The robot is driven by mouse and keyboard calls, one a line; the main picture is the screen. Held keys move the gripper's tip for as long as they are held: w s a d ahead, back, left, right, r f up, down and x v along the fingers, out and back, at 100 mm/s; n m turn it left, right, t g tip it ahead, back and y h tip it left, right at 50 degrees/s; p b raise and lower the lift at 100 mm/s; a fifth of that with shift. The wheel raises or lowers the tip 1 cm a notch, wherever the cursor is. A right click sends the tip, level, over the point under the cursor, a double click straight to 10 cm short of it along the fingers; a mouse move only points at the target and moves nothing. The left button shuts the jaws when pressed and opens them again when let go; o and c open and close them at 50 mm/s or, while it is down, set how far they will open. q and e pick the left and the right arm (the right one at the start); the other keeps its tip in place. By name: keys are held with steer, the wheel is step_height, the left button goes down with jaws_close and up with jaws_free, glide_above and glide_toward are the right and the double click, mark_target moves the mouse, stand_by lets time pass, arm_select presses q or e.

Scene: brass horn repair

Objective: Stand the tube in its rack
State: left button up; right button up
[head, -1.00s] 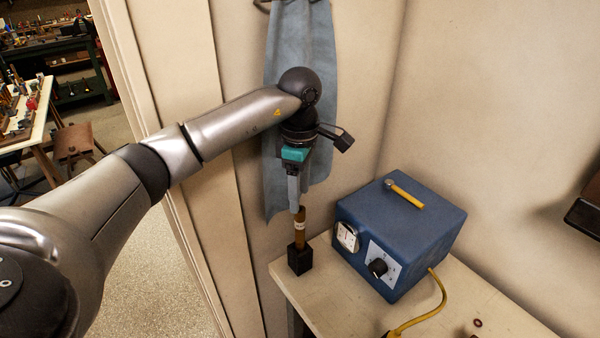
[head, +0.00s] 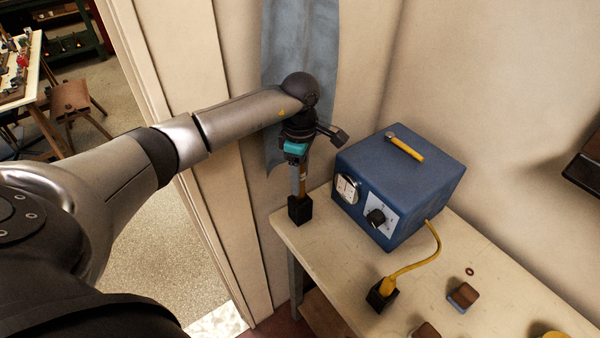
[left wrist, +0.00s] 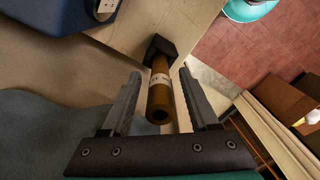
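The tube (head: 303,181) is a brown cylinder with a pale band. It stands upright with its lower end in the small black rack (head: 299,210) at the table's left corner. My left gripper (head: 298,176) is above the rack and pointing down, its fingers on both sides of the tube's upper part. In the left wrist view the tube (left wrist: 160,88) shows its open top between the fingers, with a gap on each side, so the gripper is open. The rack (left wrist: 159,47) shows beyond it. My right gripper is not in view.
A blue meter box (head: 400,185) with a yellow-handled tool (head: 405,147) on top stands right of the rack. A yellow cable (head: 420,262) runs from it to a black block (head: 381,294). A blue-grey cloth (head: 283,85) hangs behind my left gripper.

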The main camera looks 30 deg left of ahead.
arm_select(q)
jaws_close()
steer(key=shift+r, duration=0.2)
stand_by(0.4)
step_height(320, 180, up, 10)
steer(key=p, duration=0.7)
stand_by(0.7)
steer(key=shift+f, duration=0.2)
